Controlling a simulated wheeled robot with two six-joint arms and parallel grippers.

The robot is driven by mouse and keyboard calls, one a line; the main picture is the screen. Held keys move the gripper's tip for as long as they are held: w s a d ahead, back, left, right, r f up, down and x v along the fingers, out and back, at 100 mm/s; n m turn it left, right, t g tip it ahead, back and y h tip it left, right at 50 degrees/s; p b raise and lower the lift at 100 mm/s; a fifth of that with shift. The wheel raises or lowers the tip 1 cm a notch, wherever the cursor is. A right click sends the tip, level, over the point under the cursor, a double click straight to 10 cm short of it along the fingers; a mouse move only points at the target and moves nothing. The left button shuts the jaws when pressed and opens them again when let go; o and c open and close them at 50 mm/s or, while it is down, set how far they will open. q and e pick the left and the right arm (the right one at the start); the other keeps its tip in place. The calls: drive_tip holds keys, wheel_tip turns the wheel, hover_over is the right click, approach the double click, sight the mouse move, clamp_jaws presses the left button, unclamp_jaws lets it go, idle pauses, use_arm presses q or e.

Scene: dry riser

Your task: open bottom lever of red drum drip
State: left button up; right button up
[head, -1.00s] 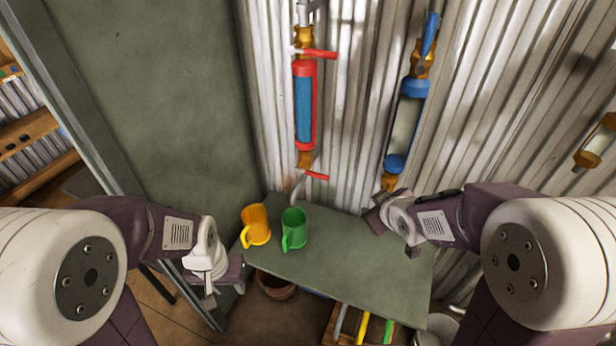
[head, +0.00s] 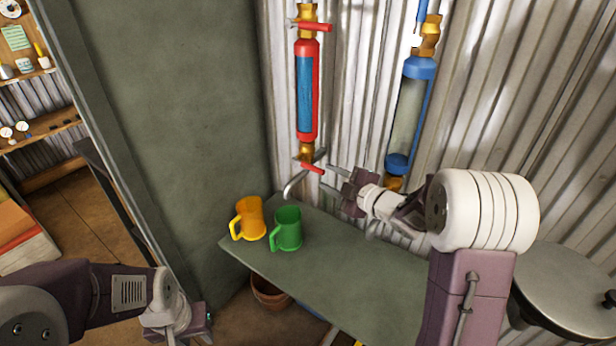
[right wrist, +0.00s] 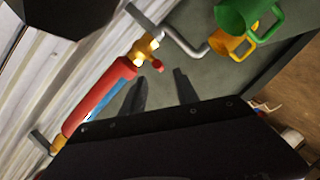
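The red drum drip (head: 306,95) is mounted upright on the corrugated wall, with blue liquid showing in its window. Its bottom red lever (head: 313,168) sticks out to the right from the brass valve under the drum. A red top lever (head: 312,26) also points right. My right gripper (head: 325,180) is open and empty just right of the bottom lever. In the right wrist view, the lever's red end (right wrist: 158,66) lies just beyond the gap between the parted fingers (right wrist: 160,76); contact is not visible. My left gripper (head: 203,322) is low at left, its fingers unclear.
A blue drum drip (head: 408,110) hangs to the right, behind my right arm. A grey spout (head: 296,186) bends down below the red drum. A yellow mug (head: 250,218) and a green mug (head: 287,230) stand on the green table (head: 330,265). A round metal lid (head: 570,290) is at right.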

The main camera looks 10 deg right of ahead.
sight(317, 171)
drive_tip(key=x, duration=0.9)
drive_tip(key=shift+d+b, duration=0.1)
drive_tip(key=shift+b, duration=0.2)
clamp_jaws()
idle(1.0)
